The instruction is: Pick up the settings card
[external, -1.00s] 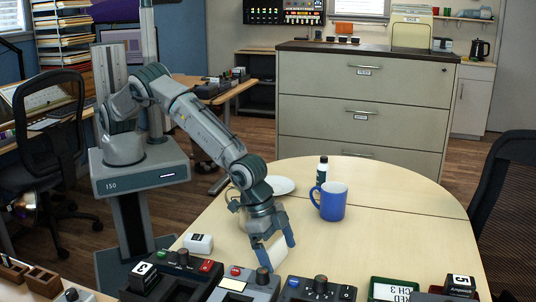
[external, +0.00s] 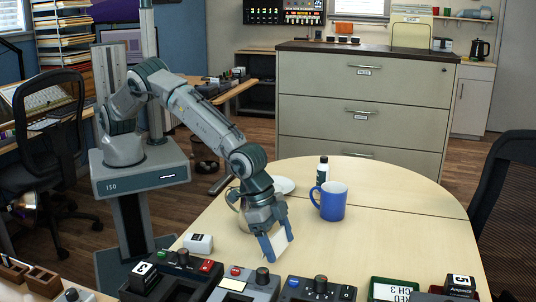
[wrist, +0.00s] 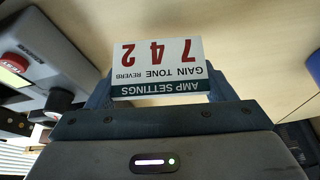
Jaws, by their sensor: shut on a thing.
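The settings card (wrist: 160,65) is white with a dark green band reading "AMP SETTINGS" and red digits 7 4 2, upside down in the wrist view. In the external view the card (external: 280,244) shows as a pale tilted rectangle between my fingers. My gripper (external: 277,246) is shut on the card above the table's near part; the wrist view shows my blue fingers (wrist: 160,88) at the card's two sides. The card appears to be off the table, though its lower edge is close to the pedals.
Several pedals line the near edge, including one with a red button (external: 235,271). A small white box (external: 198,243) is at left.

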